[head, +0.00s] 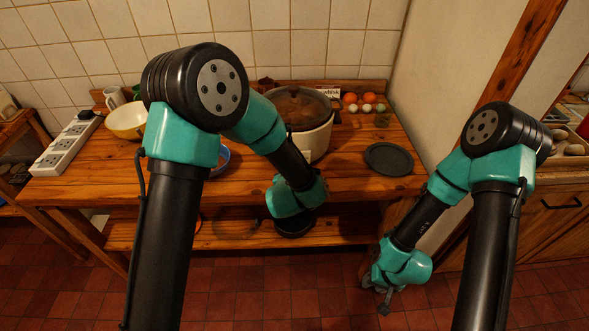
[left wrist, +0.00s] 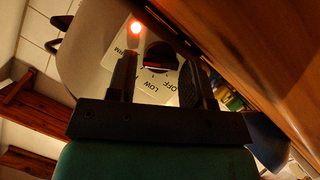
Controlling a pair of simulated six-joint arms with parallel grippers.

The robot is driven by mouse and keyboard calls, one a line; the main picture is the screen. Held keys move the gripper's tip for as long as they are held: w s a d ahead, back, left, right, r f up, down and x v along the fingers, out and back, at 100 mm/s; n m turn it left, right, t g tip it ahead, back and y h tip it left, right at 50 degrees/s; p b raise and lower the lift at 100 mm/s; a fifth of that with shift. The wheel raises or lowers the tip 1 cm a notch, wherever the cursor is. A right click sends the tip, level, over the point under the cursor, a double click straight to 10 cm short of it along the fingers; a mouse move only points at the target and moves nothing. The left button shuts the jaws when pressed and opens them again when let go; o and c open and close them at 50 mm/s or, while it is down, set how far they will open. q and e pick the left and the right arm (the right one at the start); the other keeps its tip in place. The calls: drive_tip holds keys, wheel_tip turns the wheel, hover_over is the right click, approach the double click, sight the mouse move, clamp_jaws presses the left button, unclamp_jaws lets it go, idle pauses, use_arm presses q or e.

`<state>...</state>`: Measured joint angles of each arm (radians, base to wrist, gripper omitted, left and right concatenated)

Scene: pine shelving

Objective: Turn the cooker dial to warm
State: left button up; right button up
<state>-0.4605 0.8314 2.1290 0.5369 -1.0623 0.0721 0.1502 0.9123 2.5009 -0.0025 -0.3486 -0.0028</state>
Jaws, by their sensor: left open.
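The cooker (head: 306,137) is white with a dark lid and stands on the pine table in the head view. In the left wrist view its front plate carries a round black dial (left wrist: 160,53), the words WARM, LOW and OFF, and a lit orange lamp (left wrist: 136,27). A reddish mark shows on the dial; its exact setting is unclear. My left gripper (left wrist: 158,64) is open, with one finger on each side of the dial; contact cannot be told. My left arm hides part of the cooker in the head view. My right gripper (head: 384,297) hangs low, away from the cooker.
A dark round plate (head: 389,159) lies right of the cooker. Eggs and tomatoes (head: 366,100) sit behind it. A cream bowl (head: 126,121) and a white power strip (head: 66,146) are at the left. A lower shelf (head: 345,228) runs under the table.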

use_arm(q)
drive_tip(key=v, duration=1.7)
drive_tip(key=shift+r, duration=0.15)
drive_tip(key=shift+s, duration=0.15)
drive_tip(key=s+a+f+m+g+h, duration=0.1)
drive_tip(key=a+f+g, duration=0.45)
drive_tip(key=f, duration=0.55)
drive_tip(key=s+a+f+m+g+h, duration=0.15)
drive_tip(key=a+f+g, duration=0.25)
drive_tip(key=a+f, duration=0.5)
drive_tip(key=s+a+f+g, duration=0.3)
drive_tip(key=s+f+g, duration=0.1)
drive_tip(key=s+f, duration=0.3)
drive_tip(key=shift+a+f+m, duration=0.15)
drive_tip(key=shift+f+m, duration=0.3)
drive_tip(key=shift+f, duration=0.5)
